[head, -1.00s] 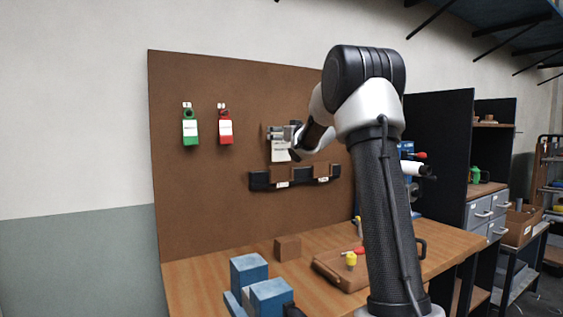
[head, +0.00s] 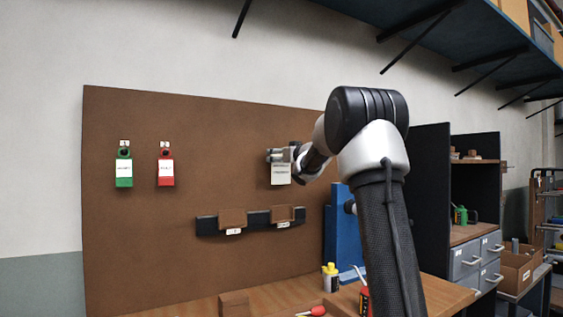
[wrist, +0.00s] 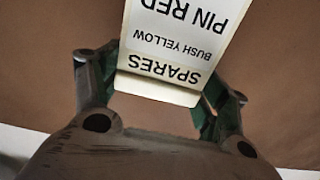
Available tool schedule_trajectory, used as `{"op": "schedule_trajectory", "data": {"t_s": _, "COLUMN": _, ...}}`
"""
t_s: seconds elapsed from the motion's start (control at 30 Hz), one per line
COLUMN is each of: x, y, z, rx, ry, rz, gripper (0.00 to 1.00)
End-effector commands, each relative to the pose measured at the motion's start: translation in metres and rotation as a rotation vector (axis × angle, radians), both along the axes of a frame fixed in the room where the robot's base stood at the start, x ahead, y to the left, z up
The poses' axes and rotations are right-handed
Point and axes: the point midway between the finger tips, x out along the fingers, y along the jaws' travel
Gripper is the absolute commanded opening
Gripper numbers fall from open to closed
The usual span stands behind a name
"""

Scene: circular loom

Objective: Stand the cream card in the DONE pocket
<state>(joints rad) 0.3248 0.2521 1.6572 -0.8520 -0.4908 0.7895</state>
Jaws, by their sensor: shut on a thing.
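My gripper (head: 279,156) is shut on the cream card (head: 281,174), which hangs upright below the fingers in front of the brown board. In the wrist view the card (wrist: 172,55) sits between the two fingers and reads SPARES, BUSH YELLOW, PIN RED. The black rail (head: 258,219) on the board carries a left pocket (head: 232,217) and a right pocket (head: 283,213), both brown with small white labels. The labels are too small to read, so I cannot tell which is DONE. The card is above the right pocket, with a clear gap below it.
A green tag (head: 124,170) and a red tag (head: 166,170) hang at the board's left. A blue item (head: 341,235) stands right of the rail. The board around the card is clear.

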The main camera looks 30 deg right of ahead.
Motion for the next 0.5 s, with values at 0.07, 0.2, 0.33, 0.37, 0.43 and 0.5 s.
{"op": "schedule_trajectory", "data": {"t_s": 0.07, "x": 0.001, "y": 0.001, "z": 0.000, "rx": 0.000, "ry": 0.000, "rz": 0.000, "gripper": 0.46}}
{"op": "schedule_trajectory", "data": {"t_s": 0.2, "x": 0.001, "y": 0.000, "z": -0.007, "rx": 0.001, "ry": 0.000, "rz": -0.003, "gripper": 0.46}}
{"op": "schedule_trajectory", "data": {"t_s": 0.33, "x": 0.001, "y": 0.000, "z": -0.017, "rx": 0.002, "ry": 0.000, "rz": -0.002, "gripper": 0.46}}
{"op": "schedule_trajectory", "data": {"t_s": 0.37, "x": 0.001, "y": 0.000, "z": -0.019, "rx": 0.001, "ry": 0.000, "rz": -0.002, "gripper": 0.46}}
{"op": "schedule_trajectory", "data": {"t_s": 0.43, "x": 0.001, "y": 0.000, "z": -0.025, "rx": 0.002, "ry": 0.000, "rz": -0.003, "gripper": 0.46}}
{"op": "schedule_trajectory", "data": {"t_s": 0.5, "x": 0.001, "y": 0.000, "z": -0.032, "rx": 0.000, "ry": 0.001, "rz": -0.002, "gripper": 0.46}}
